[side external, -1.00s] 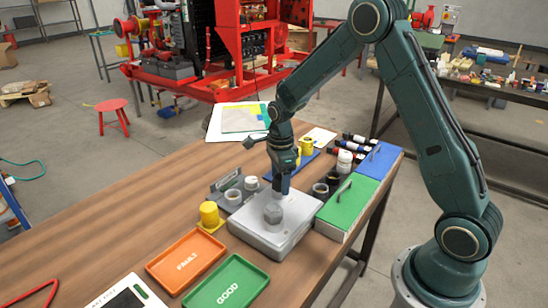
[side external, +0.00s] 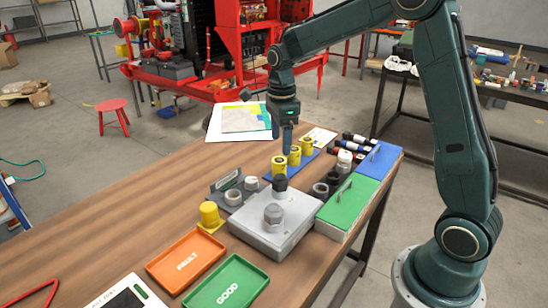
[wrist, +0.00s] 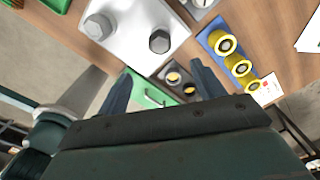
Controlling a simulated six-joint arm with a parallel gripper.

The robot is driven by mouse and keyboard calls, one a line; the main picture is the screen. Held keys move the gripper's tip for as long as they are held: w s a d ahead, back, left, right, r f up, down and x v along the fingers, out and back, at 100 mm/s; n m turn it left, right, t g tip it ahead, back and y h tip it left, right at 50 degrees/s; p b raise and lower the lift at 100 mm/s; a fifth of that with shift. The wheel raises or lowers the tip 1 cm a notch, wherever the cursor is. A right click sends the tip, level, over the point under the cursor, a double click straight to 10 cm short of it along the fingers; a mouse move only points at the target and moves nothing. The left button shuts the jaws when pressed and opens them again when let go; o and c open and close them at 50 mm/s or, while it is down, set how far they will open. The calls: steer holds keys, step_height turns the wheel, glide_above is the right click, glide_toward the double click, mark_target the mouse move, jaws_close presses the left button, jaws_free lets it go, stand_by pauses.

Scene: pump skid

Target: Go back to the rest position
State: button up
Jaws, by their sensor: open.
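My gripper (side external: 287,146) hangs fingers down above the table. In the side view its fingertips line up with the yellow parts (side external: 294,156) on a blue tray. In the wrist view the two dark fingers (wrist: 162,85) stand apart with nothing between them. A light grey box (side external: 246,234) on the table carries a grey hex-headed part (side external: 273,217) and a small dark part (side external: 280,183). Both also show on the box in the wrist view, the grey one (wrist: 97,27) and the dark one (wrist: 159,41). My gripper is clear of them.
A green box (side external: 346,206) and a blue box (side external: 383,160) line the table's right edge. An orange FAULT tray (side external: 160,265) and a green GOOD tray (side external: 243,270) lie in front. A yellow cylinder (side external: 209,214) and grey cups stand left. A red machine (side external: 245,40) stands behind.

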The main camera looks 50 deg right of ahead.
steer(key=shift+r, duration=0.15)
steer(key=s+a+r+n+t, duration=0.2)
steer(key=s+a+r+n, duration=0.3)
steer(key=s+r+n, duration=0.5)
steer(key=s+a+n+t, duration=0.3)
steer(key=s+n, duration=1.2)
steer(key=s, duration=0.1)
steer(key=shift+a+f+t, duration=0.2)
steer(key=shift+f+t, duration=0.1)
stand_by(0.7)
